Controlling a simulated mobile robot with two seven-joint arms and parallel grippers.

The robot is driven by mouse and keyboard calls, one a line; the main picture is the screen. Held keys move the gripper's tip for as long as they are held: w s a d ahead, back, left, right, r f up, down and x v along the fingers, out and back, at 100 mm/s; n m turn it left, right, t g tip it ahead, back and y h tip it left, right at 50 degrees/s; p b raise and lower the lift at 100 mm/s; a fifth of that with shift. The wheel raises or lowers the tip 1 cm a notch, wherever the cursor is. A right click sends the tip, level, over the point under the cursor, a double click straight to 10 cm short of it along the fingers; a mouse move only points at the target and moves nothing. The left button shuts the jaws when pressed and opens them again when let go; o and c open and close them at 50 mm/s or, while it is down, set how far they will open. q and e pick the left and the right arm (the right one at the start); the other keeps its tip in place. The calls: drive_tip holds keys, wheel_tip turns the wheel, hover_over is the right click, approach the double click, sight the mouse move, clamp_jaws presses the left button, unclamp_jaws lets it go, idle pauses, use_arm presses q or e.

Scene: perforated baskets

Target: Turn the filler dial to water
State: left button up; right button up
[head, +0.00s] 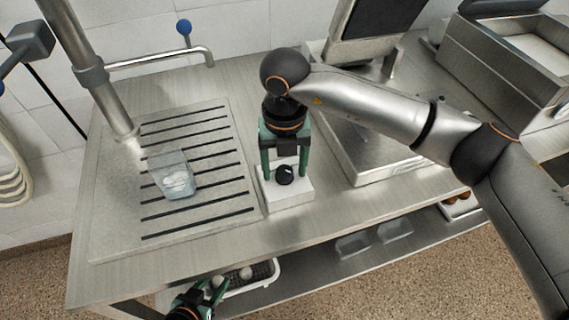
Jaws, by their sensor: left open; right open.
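The filler dial (285,175) is a round black knob with a small light mark, on a white box (290,196) standing on the steel counter. My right gripper (284,177) is open, with its green fingers on the left and right of the knob. Contact between fingers and knob cannot be told. My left gripper (208,291) is open, low at the bottom edge, in front of the counter.
A perforated basket (262,276) with pale round things is on the lower shelf, close to my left gripper. Grey trays (395,231) are on that shelf. A steel appliance (365,160) stands right of the dial box. The slotted plate (215,205) is mostly bare.

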clamp_jaws()
idle(0.7)
